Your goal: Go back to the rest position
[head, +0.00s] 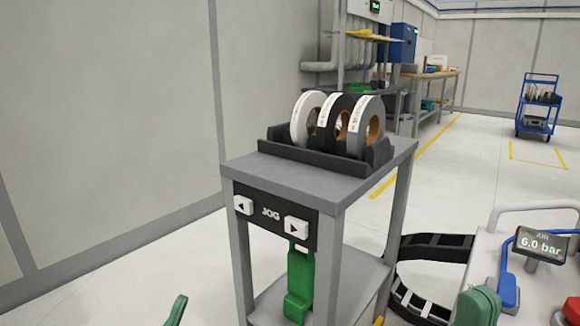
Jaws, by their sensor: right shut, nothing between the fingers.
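My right gripper (299,248) is green with a pale tip and is shut and empty. It is in front of the grey stand (290,185), just below the right arrow button (296,229) of the black JOG panel (270,214). I cannot tell whether the tip touches the panel. A green sliver at the bottom edge, left of the stand, looks like part of my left gripper (177,310). Most of it is out of the picture, so its jaws cannot be judged.
Edge-band rolls in white, black and grey (364,128) stand upright in a dark rack (310,155) on the stand. A pale machine with an air display (542,245) reading 6.0 bar is at right, beside a black cable chain (437,246). Floor left of the stand is clear.

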